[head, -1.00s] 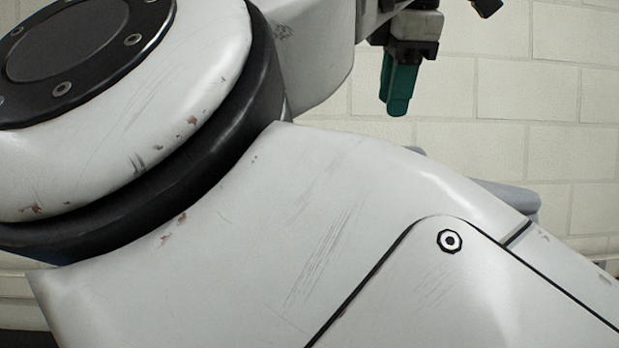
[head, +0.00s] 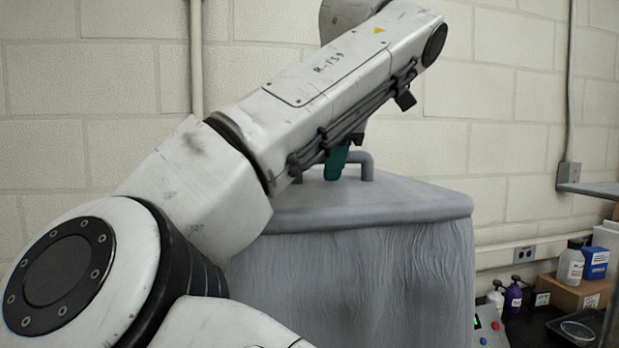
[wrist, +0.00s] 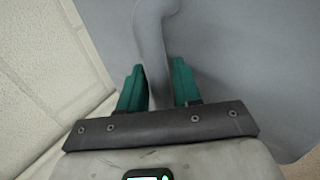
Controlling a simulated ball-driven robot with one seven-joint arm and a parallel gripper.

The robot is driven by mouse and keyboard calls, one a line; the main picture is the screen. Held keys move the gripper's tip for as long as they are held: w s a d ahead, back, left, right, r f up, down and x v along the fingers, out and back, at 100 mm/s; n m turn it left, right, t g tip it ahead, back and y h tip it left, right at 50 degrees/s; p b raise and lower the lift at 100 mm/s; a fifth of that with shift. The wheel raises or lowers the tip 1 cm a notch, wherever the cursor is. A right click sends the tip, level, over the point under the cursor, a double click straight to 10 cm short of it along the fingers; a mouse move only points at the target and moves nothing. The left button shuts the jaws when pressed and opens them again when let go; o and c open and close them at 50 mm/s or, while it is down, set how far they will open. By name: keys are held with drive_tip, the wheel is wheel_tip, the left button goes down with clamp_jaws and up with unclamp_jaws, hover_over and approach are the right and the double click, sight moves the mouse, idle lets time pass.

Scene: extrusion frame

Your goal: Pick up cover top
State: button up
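The cover top (head: 405,202) is a grey slab with a raised bar handle (head: 367,165), seen in the head view on top of a grey, draped-looking body. My gripper (head: 336,163) has teal fingers and is at the handle, partly hidden by my arm. In the wrist view, the open fingers (wrist: 158,68) stand on either side of the grey handle (wrist: 150,35). The left finger looks close to the handle, and a narrow gap shows at the right finger. The cover surface (wrist: 245,70) lies beyond. Whether a finger touches the handle is unclear.
A pale block wall (head: 110,100) stands behind. At right are a control box (head: 490,328) with buttons, bottles (head: 571,262), a cardboard box (head: 572,292) and a dark tray (head: 577,330). A shelf edge (head: 595,189) juts in at right.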

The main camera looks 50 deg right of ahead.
drive_tip(key=shift+f, duration=0.1)
clamp_jaws()
idle(0.5)
wheel_tip(320, 180, up, 10)
drive_tip(key=shift+r+b, duration=0.1)
drive_tip(key=shift+b, duration=0.5)
drive_tip(key=shift+c, duration=0.7)
unclamp_jaws()
clamp_jaws()
